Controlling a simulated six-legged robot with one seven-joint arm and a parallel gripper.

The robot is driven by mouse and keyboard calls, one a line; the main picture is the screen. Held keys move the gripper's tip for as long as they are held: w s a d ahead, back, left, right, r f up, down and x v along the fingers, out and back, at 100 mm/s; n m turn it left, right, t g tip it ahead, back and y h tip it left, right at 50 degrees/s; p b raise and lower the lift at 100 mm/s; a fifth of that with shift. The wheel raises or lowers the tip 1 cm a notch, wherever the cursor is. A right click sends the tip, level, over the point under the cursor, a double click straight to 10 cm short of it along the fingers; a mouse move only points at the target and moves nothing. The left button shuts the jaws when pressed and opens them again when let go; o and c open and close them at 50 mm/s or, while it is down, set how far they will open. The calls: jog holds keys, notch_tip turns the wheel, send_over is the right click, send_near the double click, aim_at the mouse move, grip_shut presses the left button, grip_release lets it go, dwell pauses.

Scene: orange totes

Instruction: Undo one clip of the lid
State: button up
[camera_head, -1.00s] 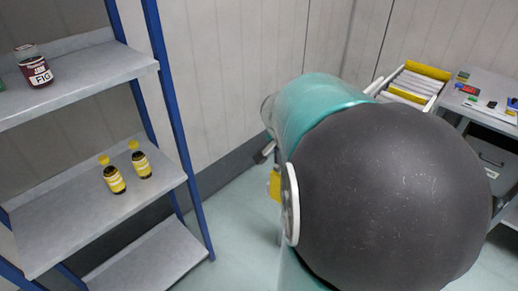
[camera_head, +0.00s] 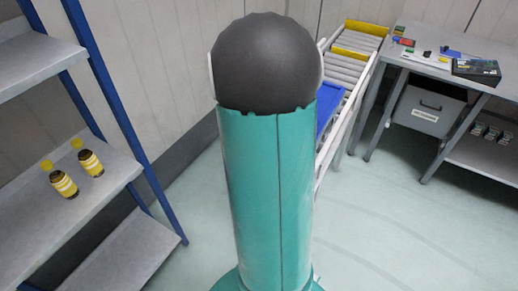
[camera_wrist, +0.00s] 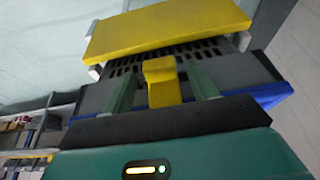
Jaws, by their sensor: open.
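In the wrist view, my gripper (camera_wrist: 158,66) is open, its two green fingers on either side of a yellow tab (camera_wrist: 162,88) that looks like a clip. Whether the fingers touch it I cannot tell. Behind the tab is a dark grey part with rows of slots (camera_wrist: 215,52), perhaps the lid or box wall, with a blue edge (camera_wrist: 268,95) at the right. In the head view, my arm hides the gripper and most of this; a blue panel (camera_head: 328,106) shows on the roller conveyor at the arm's right.
A wide yellow bar (camera_wrist: 165,30) lies beyond the slotted part. In the head view, a roller conveyor (camera_head: 345,72) runs behind my arm. A grey workbench (camera_head: 440,65) stands at right, a shelf with two bottles (camera_head: 65,184) at left. Floor at lower right is clear.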

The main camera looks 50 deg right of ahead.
jog(key=shift+f, duration=0.1)
jog(key=c, duration=1)
jog(key=shift+y, duration=0.4)
jog(key=y, duration=0.2)
jog(key=r+y, duration=0.1)
jog(key=y, duration=0.1)
jog(key=shift+a+r+y, duration=0.15)
jog(key=shift+a+y, duration=0.05)
jog(key=shift+y, duration=0.2)
jog(key=y, duration=0.3)
jog(key=shift+r+g+y, duration=0.3)
jog(key=shift+r+g, duration=0.1)
jog(key=y, duration=0.2)
jog(key=r+y, duration=0.1)
jog(key=y, duration=0.1)
jog(key=shift+d+y, duration=0.1)
jog(key=shift+y, duration=0.2)
jog(key=shift+d+r+g+y, duration=0.2)
jog(key=shift+r+y, duration=0.1)
jog(key=shift+y, duration=0.75)
jog(key=shift+d+r+g+y, duration=0.1)
jog(key=shift+r+g+y, duration=0.15)
jog(key=shift+y, duration=0.8)
